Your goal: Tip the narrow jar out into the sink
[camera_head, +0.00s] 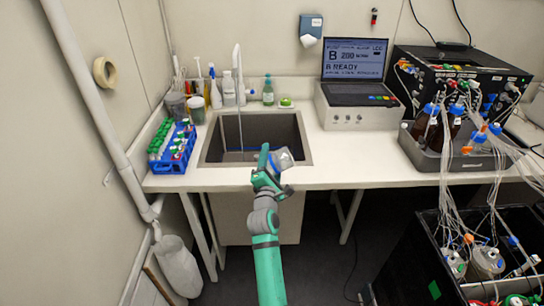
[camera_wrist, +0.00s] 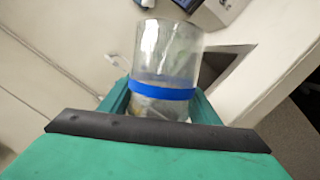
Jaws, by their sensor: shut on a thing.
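The jar (camera_head: 283,159) is clear glass with a blue band and looks tilted. It is in my gripper (camera_head: 270,172), just over the front right edge of the sink (camera_head: 209,150). In the wrist view the jar (camera_wrist: 168,50) stands between the two green fingers of my gripper (camera_wrist: 160,108), which are shut on it around the blue band. Something cloudy shows low in the glass, but I cannot tell how much it holds. The grey sink basin is open, and a slim tap (camera_head: 237,65) stands behind it.
A blue rack (camera_head: 172,160) of capped tubes stands left of the sink. Several bottles (camera_head: 228,90) line the back. A laptop-like instrument (camera_head: 355,80) stands to the right, and bottles with tubing (camera_head: 430,125) stand farther right. The counter between sink and instrument is clear.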

